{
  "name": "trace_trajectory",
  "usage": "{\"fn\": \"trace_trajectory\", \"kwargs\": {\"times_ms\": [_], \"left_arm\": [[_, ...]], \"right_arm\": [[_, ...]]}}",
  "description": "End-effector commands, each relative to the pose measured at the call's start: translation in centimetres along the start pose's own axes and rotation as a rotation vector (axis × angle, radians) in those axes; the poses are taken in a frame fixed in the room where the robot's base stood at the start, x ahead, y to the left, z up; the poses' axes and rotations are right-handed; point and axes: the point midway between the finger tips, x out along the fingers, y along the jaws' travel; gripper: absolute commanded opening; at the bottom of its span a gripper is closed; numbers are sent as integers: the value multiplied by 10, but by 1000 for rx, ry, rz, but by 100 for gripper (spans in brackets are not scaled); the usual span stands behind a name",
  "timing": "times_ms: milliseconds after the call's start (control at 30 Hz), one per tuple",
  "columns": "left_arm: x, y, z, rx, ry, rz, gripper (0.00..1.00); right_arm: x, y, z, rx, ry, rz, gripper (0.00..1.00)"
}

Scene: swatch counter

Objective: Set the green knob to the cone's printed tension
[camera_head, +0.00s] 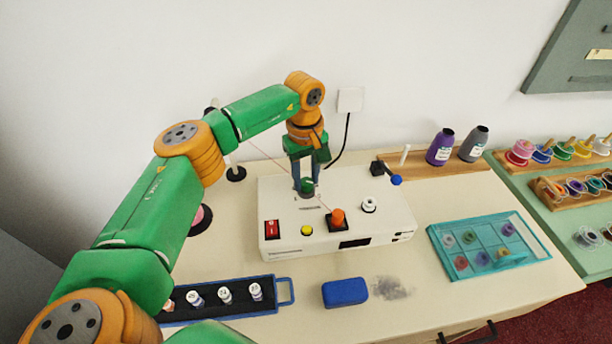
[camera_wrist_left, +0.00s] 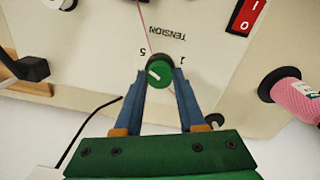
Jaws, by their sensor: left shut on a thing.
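The green knob (camera_head: 307,186) stands on top of a white machine (camera_head: 285,243). In the left wrist view the green knob (camera_wrist_left: 160,76) carries a short white mark on its left part. Around it are a printed "TENSION", a 5 and a 1, upside down in that view. My left gripper (camera_head: 306,183) points down and is shut on the knob, one finger each side. A pink cone (camera_wrist_left: 298,98) stands beside the machine, mostly behind my arm in the head view. A purple cone (camera_head: 440,147) and a grey cone (camera_head: 474,144) have labels too small to read.

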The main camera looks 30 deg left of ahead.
Motion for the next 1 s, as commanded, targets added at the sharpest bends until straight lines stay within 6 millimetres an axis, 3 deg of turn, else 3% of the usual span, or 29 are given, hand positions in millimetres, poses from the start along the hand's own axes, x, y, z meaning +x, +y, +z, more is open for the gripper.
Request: {"fn": "trace_trajectory", "kwargs": {"times_ms": [667,700,800,1000], "left_arm": [[-1,1,0,60,1,3,0],[-1,1,0,60,1,3,42],[-1,1,0,59,0,2,69],[0,0,0,59,0,1,69]], "right_arm": [[0,0,0,0,0,0,0],[0,0,0,0,0,0,0],[0,0,0,0,0,0,0],[0,0,0,0,0,0,0]]}}
